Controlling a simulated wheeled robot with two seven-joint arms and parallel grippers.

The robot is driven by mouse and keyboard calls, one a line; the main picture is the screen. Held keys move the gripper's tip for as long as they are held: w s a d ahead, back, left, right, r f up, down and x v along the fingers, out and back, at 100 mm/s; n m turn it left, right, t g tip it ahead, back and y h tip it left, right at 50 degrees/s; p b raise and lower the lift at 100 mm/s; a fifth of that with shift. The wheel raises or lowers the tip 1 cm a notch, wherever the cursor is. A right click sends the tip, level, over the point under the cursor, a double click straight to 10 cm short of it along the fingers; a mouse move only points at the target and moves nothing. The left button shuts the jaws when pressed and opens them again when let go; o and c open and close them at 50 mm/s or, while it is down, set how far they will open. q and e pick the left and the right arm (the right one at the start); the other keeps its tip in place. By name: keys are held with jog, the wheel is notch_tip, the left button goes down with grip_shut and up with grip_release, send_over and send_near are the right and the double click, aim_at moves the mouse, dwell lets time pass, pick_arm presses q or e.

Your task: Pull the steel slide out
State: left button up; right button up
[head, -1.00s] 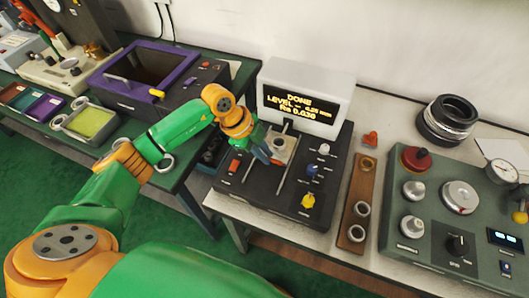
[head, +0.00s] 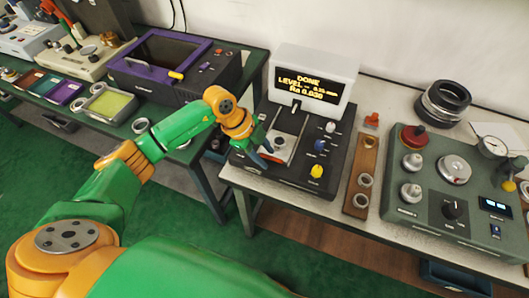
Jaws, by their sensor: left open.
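The steel slide (head: 291,133) is a flat silver plate in the top of the black measuring unit (head: 300,178), below its white display. A small ring (head: 280,143) appears to sit on the slide. The display (head: 308,87) reads DONE with yellow figures. My left gripper (head: 267,149) is open at the slide's near left side, its fingers pointing down at the unit. I cannot tell whether a finger touches the slide. My left wrist hides part of the unit's left side. My right gripper is out of view.
A brown wooden rack (head: 361,175) with rings stands just right of the unit. A green control box (head: 455,185) is further right, with dark stacked rings (head: 446,104) behind it. A purple-rimmed tank (head: 160,65) and a yellow-green tray (head: 110,104) are on the left table.

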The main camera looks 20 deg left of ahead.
pick_arm(q)
jog(key=b+v, duration=0.1)
jog(key=v, duration=0.6)
dwell(0.5)
